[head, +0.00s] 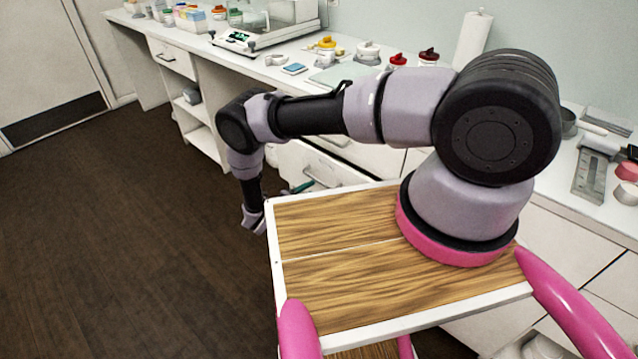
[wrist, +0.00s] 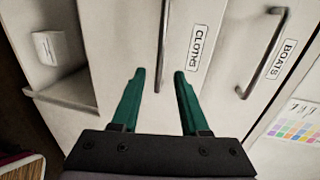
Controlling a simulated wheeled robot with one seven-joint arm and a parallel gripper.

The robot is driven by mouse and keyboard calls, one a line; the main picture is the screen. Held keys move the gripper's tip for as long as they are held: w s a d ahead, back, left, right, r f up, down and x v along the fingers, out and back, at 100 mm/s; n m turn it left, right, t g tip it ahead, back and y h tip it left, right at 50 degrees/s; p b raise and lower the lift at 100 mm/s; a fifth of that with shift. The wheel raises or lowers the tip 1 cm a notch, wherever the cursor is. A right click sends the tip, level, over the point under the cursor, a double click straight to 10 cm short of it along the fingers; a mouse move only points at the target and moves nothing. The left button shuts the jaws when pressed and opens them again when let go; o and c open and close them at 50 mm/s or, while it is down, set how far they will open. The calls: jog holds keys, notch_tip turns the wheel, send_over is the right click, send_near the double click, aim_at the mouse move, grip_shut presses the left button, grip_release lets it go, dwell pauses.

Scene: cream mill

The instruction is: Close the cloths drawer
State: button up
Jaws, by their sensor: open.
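The cloths drawer (wrist: 120,30) has a white front with a "CLOTHS" label and a bar handle (wrist: 163,45). It fills the middle of the wrist view. In the head view the drawer front (head: 296,160) shows behind my arm and seems to stand out from the cabinet; how far I cannot tell. My gripper (wrist: 158,75) is open, its two green fingers pointing at this front. The handle's near end lies between the fingertips in the picture; I see no grip on it. In the head view only a little green of the fingers shows; my wooden top hides part.
A "BOATS" front (wrist: 290,75) with its own handle (wrist: 264,52) is just right in the wrist view. An open shelf (wrist: 65,90) is on the left. The counter (head: 345,65) above carries a scale (head: 240,38) and several jars. The dark floor at left is clear.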

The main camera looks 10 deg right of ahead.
aim_at(321, 182)
jog(key=x, duration=0.7)
jog(key=shift+w+d, duration=0.2)
jog(key=shift+d, duration=0.1)
grip_shut()
dwell(1.0)
